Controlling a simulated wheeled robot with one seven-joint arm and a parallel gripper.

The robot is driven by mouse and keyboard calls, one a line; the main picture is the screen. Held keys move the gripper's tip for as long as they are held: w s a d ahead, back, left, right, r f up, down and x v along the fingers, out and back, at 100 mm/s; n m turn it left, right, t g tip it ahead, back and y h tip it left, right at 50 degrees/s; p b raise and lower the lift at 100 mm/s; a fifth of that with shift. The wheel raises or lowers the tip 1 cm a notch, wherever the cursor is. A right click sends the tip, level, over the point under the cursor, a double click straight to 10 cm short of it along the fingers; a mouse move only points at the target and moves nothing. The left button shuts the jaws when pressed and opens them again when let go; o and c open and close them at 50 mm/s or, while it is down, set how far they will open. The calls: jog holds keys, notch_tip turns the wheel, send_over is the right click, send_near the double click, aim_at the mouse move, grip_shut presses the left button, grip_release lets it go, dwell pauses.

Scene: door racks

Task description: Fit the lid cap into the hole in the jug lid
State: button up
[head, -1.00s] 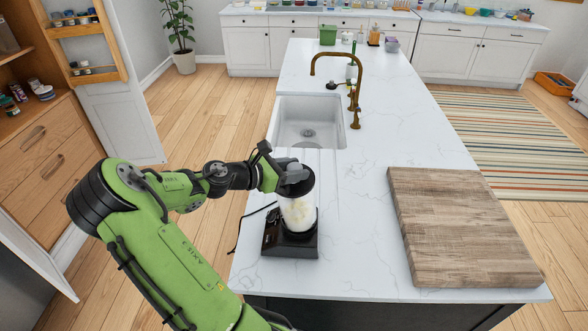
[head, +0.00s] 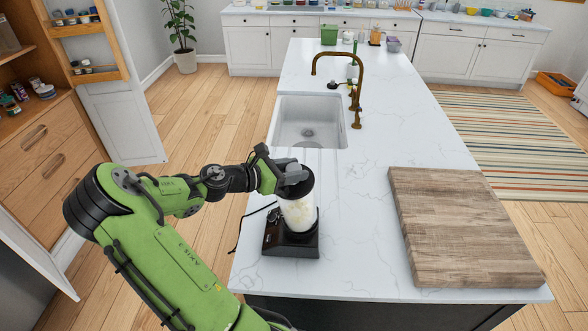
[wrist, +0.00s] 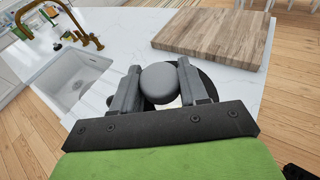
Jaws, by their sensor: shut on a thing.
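The grey round lid cap (wrist: 163,83) sits between the two fingers of my gripper (wrist: 160,90) in the wrist view, and my gripper is shut on it. In the head view my gripper (head: 291,180) is right at the top of the jug. The dark jug lid (wrist: 207,82) shows partly behind and beside the fingers; its hole is hidden by the cap and fingers. The clear jug (head: 299,214) with pale contents stands upright on a black blender base (head: 291,245). I cannot tell whether the cap is inside the hole or only over it.
The white counter (head: 350,235) is clear between the base and a wooden board (head: 462,225) on the right. A sink (head: 308,122) with a brass faucet (head: 355,90) lies beyond the jug. A cord hangs at the counter's left edge.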

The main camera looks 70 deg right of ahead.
jog(key=shift+w+a+f, duration=0.15)
jog(key=shift+a+f, duration=0.1)
jog(key=shift+f, duration=0.05)
jog(key=shift+a, duration=0.2)
dwell(0.3)
jog(key=shift+w+a+g, duration=0.1)
jog(key=shift+a+g, duration=0.05)
jog(key=shift+g, duration=0.15)
jog(key=shift+a, duration=0.2)
jog(key=shift+f, duration=0.1)
dwell(0.4)
jog(key=shift+d, duration=0.1)
dwell(0.3)
jog(key=shift+r, duration=0.2)
